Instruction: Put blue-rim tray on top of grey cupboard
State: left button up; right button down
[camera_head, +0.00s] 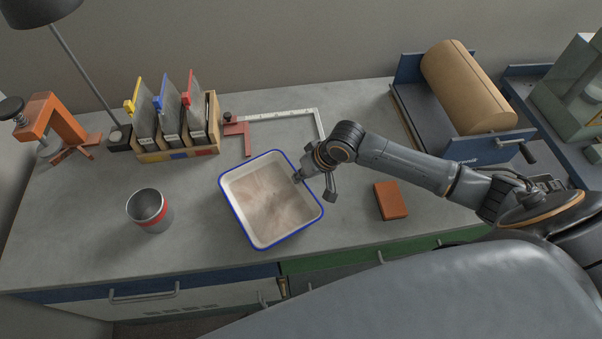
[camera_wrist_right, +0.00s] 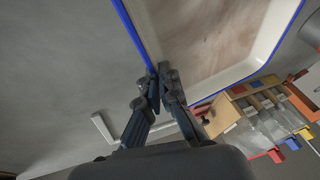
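The blue-rim tray (camera_head: 238,213) is a white rectangular tray with a blue edge and a brownish inner floor. It rests on the grey bench near the front middle. My right gripper (camera_head: 299,177) is at the tray's right edge, with its fingertips closed together on the rim. In the right wrist view, my right gripper (camera_wrist_right: 158,83) has its tips at the blue rim of the tray (camera_wrist_right: 135,38). My left gripper is not in view. I cannot make out a grey cupboard in these frames.
A metal cup with a red band (camera_head: 150,211) stands left of the tray. Behind it are a file holder (camera_head: 178,151) and a white square ruler (camera_head: 285,113). A reddish block (camera_head: 390,200) lies right. A roller machine (camera_head: 465,90) stands at back right.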

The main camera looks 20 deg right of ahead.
jog(key=c, duration=2)
grip_release()
jog(key=shift+f, duration=0.15)
jog(key=shift+c, duration=0.2)
jog(key=o, duration=0.5)
jog(key=v, duration=1.2)
jog(key=shift+r+b, duration=0.2)
jog(key=shift+b, duration=0.1)
